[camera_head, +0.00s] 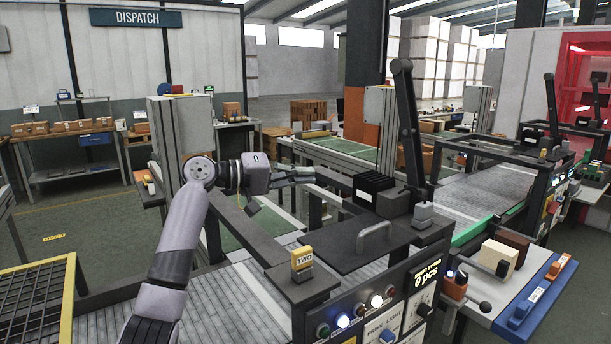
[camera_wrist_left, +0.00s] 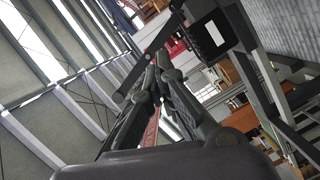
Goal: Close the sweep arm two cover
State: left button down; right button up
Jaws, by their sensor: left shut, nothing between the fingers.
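The station marked by a yellow TWO sign (camera_head: 302,257) stands in front of me. A dark flat panel with a grey handle (camera_head: 374,236) lies level on its top. A tall black arm (camera_head: 408,125) stands upright at its back right. I cannot tell which of these parts is the sweep arm two cover. My left gripper (camera_head: 305,173) is above the station's back left, left of the upright arm and apart from it. Its fingers point right and are shut and empty; they also show closed together in the left wrist view (camera_wrist_left: 158,75). My right gripper is not seen.
A control panel with lit buttons (camera_head: 362,309) and a counter display faces me. A black ribbed block (camera_head: 374,188) sits behind the panel. A yellow-framed grate (camera_head: 38,305) is at the lower left.

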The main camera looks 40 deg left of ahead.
pick_arm(q)
jog(key=w+d+f+p, duration=0.2)
jog(key=w+d+p, duration=0.1)
jog(key=d, duration=0.4)
jog(key=shift+w+d+p, duration=0.3)
jog(key=shift+w+p, duration=0.1)
jog(key=shift+w, duration=0.4)
jog(key=shift+w+f, duration=0.1)
jog(key=shift+f, duration=0.05)
jog(key=d+f+m+y+b, duration=0.1)
jog(key=m, duration=0.1)
jog(key=s+d+f+m+y+b, duration=0.1)
jog(key=d+m, duration=0.1)
jog(key=m, duration=0.1)
jog(key=s+d+f+m+y+b, duration=0.1)
jog(key=m, duration=0.2)
jog(key=shift+d+f, duration=0.2)
jog(key=shift+d, duration=0.2)
jog(key=shift+d+f+m+y, duration=0.2)
jog(key=shift+m+y, duration=0.1)
jog(key=shift+m, duration=0.2)
